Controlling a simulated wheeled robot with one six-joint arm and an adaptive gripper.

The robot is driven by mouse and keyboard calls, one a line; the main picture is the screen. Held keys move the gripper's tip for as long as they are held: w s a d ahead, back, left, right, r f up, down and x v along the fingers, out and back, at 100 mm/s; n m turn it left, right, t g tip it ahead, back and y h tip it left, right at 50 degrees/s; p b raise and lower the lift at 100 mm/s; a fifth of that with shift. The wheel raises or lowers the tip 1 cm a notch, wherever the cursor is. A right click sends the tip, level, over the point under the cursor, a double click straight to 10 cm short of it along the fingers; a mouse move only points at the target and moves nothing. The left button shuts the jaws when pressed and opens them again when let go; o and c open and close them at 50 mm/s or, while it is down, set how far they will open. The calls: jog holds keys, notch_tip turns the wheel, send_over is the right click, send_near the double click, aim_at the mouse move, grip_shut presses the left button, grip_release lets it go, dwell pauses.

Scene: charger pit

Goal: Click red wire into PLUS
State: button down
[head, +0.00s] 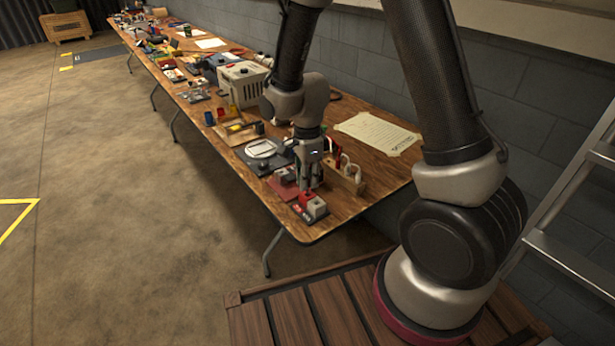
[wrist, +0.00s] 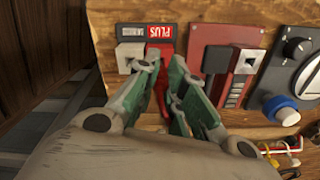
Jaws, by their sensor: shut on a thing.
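The red PLUS label (wrist: 160,33) is at the top of the wrist view, on a small terminal block that also shows at the table's near end in the head view (head: 306,200). A pale grey terminal (wrist: 130,57) sits beside it on the left. My gripper (wrist: 160,74) has its green-padded fingers shut on the red wire (wrist: 162,100), directly in front of the PLUS side. Red shows between the fingers up to the label; I cannot tell where wire ends and terminal begins, or whether it is seated. In the head view my gripper (head: 309,182) is low over the block.
A red board with a grey block (wrist: 228,62) is close on the right. Beyond it is a dark panel with a knob and a blue cap (wrist: 281,109). A wooden holder with wires (head: 347,178) stands right of my gripper. The table's near edge is close.

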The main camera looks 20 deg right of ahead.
jog(key=shift+f, duration=1.4)
dwell(1.4)
dwell(0.6)
jog(key=c, duration=1.4)
grip_release()
jog(key=shift+c, duration=0.2)
jog(key=shift+r, duration=3.5)
